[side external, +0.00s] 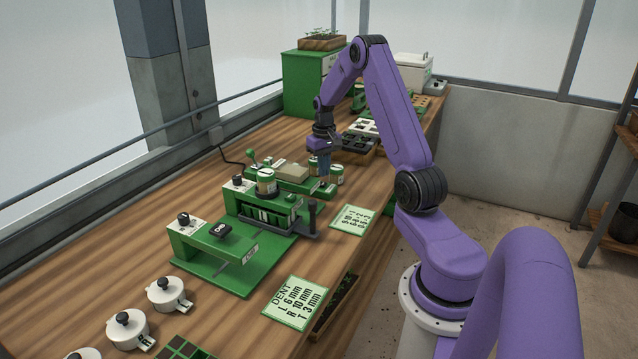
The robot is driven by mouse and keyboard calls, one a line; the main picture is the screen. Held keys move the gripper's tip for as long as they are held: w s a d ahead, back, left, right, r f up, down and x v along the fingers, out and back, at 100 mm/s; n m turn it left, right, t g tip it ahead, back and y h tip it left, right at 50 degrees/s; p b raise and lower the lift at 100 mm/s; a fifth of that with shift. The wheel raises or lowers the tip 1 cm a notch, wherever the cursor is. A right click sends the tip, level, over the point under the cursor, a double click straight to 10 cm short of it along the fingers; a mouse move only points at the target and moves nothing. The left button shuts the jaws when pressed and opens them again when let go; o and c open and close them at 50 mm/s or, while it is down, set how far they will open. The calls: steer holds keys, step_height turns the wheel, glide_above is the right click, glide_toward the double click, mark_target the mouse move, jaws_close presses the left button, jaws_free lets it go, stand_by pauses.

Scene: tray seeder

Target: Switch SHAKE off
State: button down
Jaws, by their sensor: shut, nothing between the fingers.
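My gripper (324,174) points down over the far part of the green seeder. Its fingers are shut and empty, close to a tin (337,175) at the right end of a green unit (295,181); I cannot tell whether they touch anything. No label reading SHAKE is legible here, so I cannot tell which control it is. Controls in view are a black knob on a white plate (184,219), another dark knob (237,180) on the middle green unit, and a green-topped lever (252,156). Their settings are too small to read.
Two printed cards lie in front, one headed DENT (297,303). White lidded pots (166,294) stand at front left. The bench's left strip is clear.

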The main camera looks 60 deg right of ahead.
mark_target(324, 184)
steer(key=shift+r, duration=1.95)
steer(key=w+a+r+n, duration=0.1)
steer(key=a+r, duration=0.1)
steer(key=a, duration=0.2)
steer(key=w+a+r+n, duration=0.1)
steer(key=a+r, duration=0.1)
steer(key=a, duration=0.2)
steer(key=w+a+r+n, duration=0.1)
steer(key=a, duration=0.3)
steer(key=shift+w+r, duration=0.2)
steer(key=shift+r, duration=0.2)
steer(key=s+a+r+n, duration=0.1)
steer(key=s+a+n, duration=0.3)
steer(key=a, duration=0.7)
steer(key=s+a+r+n, duration=0.1)
steer(key=s+a+n, duration=0.25)
steer(key=a, duration=0.75)
steer(key=s+a+n, duration=0.3)
steer(key=s+n, duration=0.1)
steer(key=s, duration=0.6)
steer(key=s+a+n, duration=0.3)
steer(key=s+n, duration=0.1)
steer(key=s, duration=0.7)
steer(key=shift+a+f, duration=0.3)
steer(key=shift+a, duration=0.1)
